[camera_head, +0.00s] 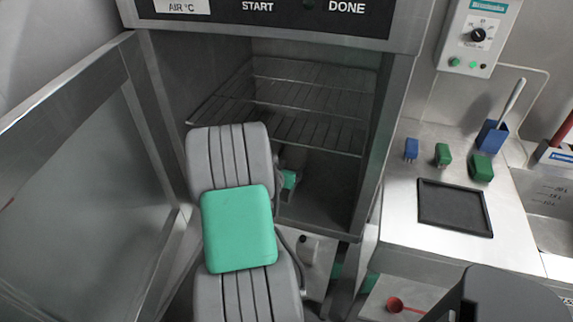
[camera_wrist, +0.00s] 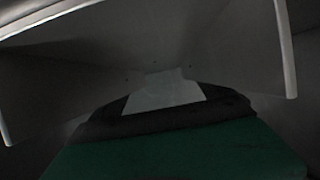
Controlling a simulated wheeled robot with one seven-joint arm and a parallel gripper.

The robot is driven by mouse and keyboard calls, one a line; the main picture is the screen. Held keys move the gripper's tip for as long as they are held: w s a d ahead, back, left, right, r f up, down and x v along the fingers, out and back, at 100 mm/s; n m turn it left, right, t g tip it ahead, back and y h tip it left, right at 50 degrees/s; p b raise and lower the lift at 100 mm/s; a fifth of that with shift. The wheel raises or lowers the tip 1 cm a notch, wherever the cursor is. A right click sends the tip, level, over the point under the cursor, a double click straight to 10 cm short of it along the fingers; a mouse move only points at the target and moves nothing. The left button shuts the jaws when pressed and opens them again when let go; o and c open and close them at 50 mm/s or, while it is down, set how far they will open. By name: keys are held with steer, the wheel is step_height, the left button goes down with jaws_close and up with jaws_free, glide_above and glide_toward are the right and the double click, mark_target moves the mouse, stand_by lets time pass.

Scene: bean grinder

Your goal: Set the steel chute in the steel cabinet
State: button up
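The steel cabinet (camera_head: 393,130) stands open in the head view, with its glass-panelled door (camera_head: 85,190) swung to the left. A wire rack (camera_head: 300,105) spans its upper part. My arm covers the lower left of the opening, and a small part of my gripper (camera_head: 288,180) shows inside, below the rack. In the dark wrist view, grey sheet metal with bright edges, which looks like the steel chute (camera_wrist: 225,50), is close ahead of my green and black wrist. I cannot make out the fingertips or whether they grip it. The chute is not identifiable in the head view.
A steel counter (camera_head: 400,215) at right bears a black tray (camera_head: 453,205), small blue and green blocks and a blue holder (camera_head: 491,137). A control box (camera_head: 478,38) hangs above. The cabinet's side walls and rack bound my gripper closely.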

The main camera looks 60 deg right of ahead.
steer(key=shift+o, duration=0.7)
steer(key=shift+r, duration=0.15)
steer(key=shift+a+r, duration=0.15)
steer(key=v, duration=1.1)
steer(key=shift+a+r, duration=0.1)
steer(key=shift+a, duration=0.2)
